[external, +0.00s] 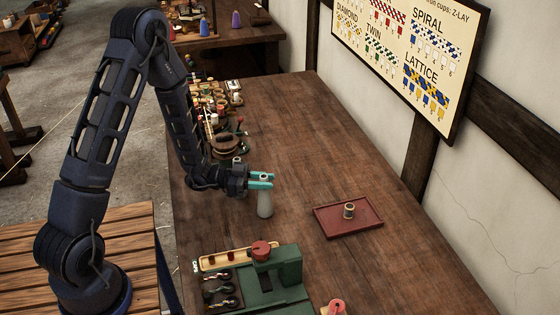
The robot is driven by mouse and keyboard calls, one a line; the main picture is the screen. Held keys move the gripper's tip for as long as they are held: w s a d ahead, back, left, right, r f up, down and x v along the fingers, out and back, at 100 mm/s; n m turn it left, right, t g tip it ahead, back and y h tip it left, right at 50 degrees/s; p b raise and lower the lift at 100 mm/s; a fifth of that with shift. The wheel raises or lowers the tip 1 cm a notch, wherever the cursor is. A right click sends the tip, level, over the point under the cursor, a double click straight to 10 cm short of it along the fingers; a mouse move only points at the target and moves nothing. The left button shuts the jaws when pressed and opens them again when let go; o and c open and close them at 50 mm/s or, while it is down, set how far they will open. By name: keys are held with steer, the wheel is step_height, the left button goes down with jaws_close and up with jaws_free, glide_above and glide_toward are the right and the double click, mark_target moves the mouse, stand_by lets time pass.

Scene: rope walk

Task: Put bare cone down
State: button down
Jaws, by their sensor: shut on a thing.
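A bare cone (265,206), pale grey and tapered, hangs upright below the teal fingers of my gripper (262,180). My gripper is shut on the cone near its top. The cone is over the brown wooden table (300,130), left of the middle. I cannot tell whether its base touches the table.
A dark red tray (330,226) with a small spool (348,210) lies to the right of the cone. A green machine (278,272) with a red knob stands in front. Several small items crowd the table's left edge. The table's far middle is clear.

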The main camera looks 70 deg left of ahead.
steer(key=shift+f, duration=0.45)
steer(key=c, duration=1.1)
jaws_free()
steer(key=shift+f, duration=0.1)
